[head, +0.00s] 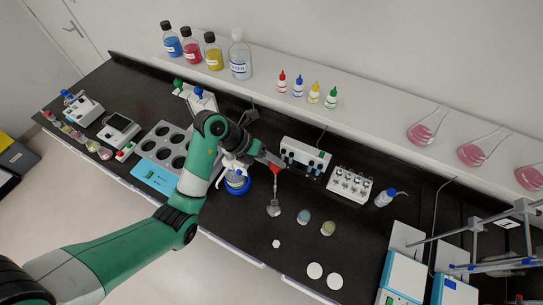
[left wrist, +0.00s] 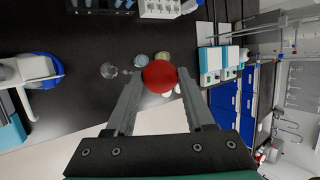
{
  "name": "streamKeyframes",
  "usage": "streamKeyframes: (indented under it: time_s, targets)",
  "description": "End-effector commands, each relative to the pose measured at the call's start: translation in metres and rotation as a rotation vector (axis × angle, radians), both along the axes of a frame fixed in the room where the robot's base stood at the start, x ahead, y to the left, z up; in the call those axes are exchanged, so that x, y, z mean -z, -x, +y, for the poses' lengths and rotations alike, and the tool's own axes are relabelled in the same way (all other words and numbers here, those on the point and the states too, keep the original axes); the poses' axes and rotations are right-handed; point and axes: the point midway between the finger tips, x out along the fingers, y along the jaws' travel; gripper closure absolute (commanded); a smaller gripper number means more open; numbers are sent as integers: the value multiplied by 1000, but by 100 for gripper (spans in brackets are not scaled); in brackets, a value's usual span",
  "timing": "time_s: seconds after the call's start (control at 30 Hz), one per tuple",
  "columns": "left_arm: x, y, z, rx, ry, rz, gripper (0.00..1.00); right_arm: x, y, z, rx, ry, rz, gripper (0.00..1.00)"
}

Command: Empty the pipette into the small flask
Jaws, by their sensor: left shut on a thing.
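My left gripper (head: 268,160) is shut on the red bulb (head: 275,167) of the pipette. The bulb (left wrist: 160,76) also shows between the two fingertips (left wrist: 160,82) in the left wrist view. The pipette's thin stem (head: 276,187) points down toward the small clear flask (head: 273,209) on the black bench. The flask (left wrist: 109,70) shows left of the bulb in the left wrist view. The stem's lower end overlaps the flask's neck in the head view; I cannot tell whether it is inside. Any liquid in the pipette is too small to see. My right gripper is out of view.
Two small jars (head: 303,216) stand right of the flask, with white round lids (head: 315,270) in front. A blue-ringed device (head: 237,182) is close on the left. A white rack (head: 306,157) and a grey block (head: 349,185) stand behind. The bench front is mostly clear.

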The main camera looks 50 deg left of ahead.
Motion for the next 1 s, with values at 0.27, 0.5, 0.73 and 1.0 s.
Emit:
streamKeyframes:
  time_s: [0.27,0.5,0.73,1.0]
  targets:
    - [10,0,0,-1,-1,0,64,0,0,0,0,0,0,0]
    - [10,0,0,-1,-1,0,64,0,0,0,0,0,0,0]
    - [10,1,0,-1,-1,0,55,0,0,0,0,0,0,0]
    - [10,0,0,-1,-1,0,100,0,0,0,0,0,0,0]
